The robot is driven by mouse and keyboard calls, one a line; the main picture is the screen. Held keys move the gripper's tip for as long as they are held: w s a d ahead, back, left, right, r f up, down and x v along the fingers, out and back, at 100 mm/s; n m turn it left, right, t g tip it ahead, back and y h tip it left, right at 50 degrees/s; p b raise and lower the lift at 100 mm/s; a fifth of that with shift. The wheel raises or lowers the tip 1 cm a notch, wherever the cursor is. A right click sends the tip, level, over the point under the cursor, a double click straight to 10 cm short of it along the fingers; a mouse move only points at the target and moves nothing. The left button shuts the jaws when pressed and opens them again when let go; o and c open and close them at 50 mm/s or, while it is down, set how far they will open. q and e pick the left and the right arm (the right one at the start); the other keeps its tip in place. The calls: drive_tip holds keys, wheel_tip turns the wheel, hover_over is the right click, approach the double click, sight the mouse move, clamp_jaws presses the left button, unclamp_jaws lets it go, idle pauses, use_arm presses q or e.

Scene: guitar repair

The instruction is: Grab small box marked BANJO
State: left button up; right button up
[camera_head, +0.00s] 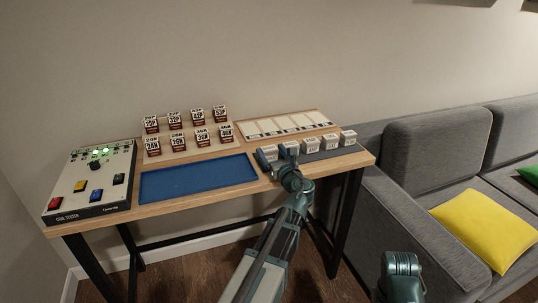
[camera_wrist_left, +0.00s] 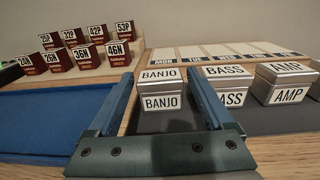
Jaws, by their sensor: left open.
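The small BANJO box (camera_wrist_left: 160,88), silver with white labels on its lid and front, stands upright on a dark grey mat (camera_wrist_left: 261,118). My left gripper (camera_wrist_left: 175,98) is open, with its two blue fingers on either side of the BANJO box in the left wrist view. I cannot tell if the fingers touch it. In the head view, my left gripper (camera_head: 277,158) is at the left end of the row of small boxes and partly hides that end. My right gripper is not in view; only a teal part of my own shows at the bottom right.
The BASS box (camera_wrist_left: 229,80) stands just right of the right finger, then the AMP box (camera_wrist_left: 288,84). A blue tray (camera_head: 197,179), label blocks (camera_head: 178,143), a white card board (camera_head: 285,124) and a control box (camera_head: 92,182) share the table. A grey sofa (camera_head: 430,140) stands right.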

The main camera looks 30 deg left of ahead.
sight(267, 146)
use_arm(q)
drive_tip(key=shift+w+a, duration=0.15)
drive_tip(key=shift+a, duration=0.05)
drive_tip(key=x, duration=0.5)
drive_tip(key=shift+w+a, duration=0.1)
drive_tip(key=shift+a, duration=0.1)
drive_tip(key=c, duration=1.2)
